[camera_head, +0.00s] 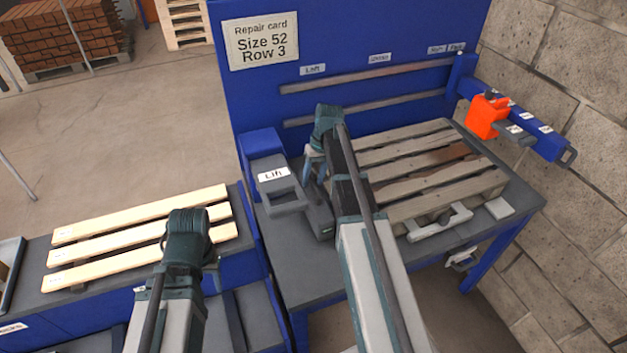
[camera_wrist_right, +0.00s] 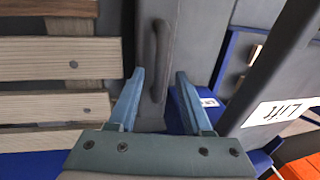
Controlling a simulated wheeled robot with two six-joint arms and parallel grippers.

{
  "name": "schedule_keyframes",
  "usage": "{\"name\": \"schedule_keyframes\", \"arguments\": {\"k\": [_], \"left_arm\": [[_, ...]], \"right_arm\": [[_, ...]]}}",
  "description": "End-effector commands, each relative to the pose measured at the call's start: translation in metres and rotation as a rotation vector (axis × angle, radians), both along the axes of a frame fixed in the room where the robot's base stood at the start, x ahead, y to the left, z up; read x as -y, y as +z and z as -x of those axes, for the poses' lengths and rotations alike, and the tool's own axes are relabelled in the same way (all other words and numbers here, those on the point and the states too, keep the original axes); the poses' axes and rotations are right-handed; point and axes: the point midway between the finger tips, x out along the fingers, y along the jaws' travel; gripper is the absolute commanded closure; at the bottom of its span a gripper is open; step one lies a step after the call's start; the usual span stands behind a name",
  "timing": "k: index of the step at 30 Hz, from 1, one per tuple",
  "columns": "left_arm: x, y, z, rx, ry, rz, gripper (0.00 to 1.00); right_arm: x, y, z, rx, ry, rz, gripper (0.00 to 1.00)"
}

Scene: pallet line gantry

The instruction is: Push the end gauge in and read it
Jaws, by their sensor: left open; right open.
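An orange block (camera_head: 488,116) with a grey bar sits on a blue rail with several small labels at the right, beyond the pallet; I cannot tell whether it is the end gauge. My right gripper (camera_head: 313,172) is over the left end of the weathered pallet (camera_head: 420,160), beside the Lift box. In the right wrist view its fingers (camera_wrist_right: 160,75) are open on either side of a grey upright bar handle (camera_wrist_right: 155,50), with nothing clamped. My left gripper (camera_head: 190,235) is over the pale slats at the left, its fingertips hidden.
A grey Lift box (camera_head: 273,180) stands left of the pallet. A white card on the blue panel (camera_head: 350,30) reads "Repair card, Size 52, Row 3". Pale slats (camera_head: 140,225) lie on the left bench. A block wall (camera_head: 560,60) closes off the right.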

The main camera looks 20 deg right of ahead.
Motion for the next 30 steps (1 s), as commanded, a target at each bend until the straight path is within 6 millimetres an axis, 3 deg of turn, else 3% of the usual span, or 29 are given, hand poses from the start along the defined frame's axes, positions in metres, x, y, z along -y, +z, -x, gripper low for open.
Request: {"name": "schedule_keyframes", "arguments": {"k": [2, 10, 30], "left_arm": [[0.0, 0.0003, 0.0, 0.0, 0.0, 0.0, 0.5], [-0.0001, 0.0003, 0.0, 0.0, 0.0, 0.0, 0.5], [0.0, 0.0002, 0.0, 0.0, 0.0, 0.0, 0.5]], "right_arm": [[0.0001, 0.0003, 0.0, 0.0, 0.0, 0.0, 0.54], [0.0002, 0.0003, 0.0001, 0.0, 0.0, 0.0, 1.0], [0.0002, 0.0002, 0.0001, 0.0, 0.0, 0.0, 1.0]]}}
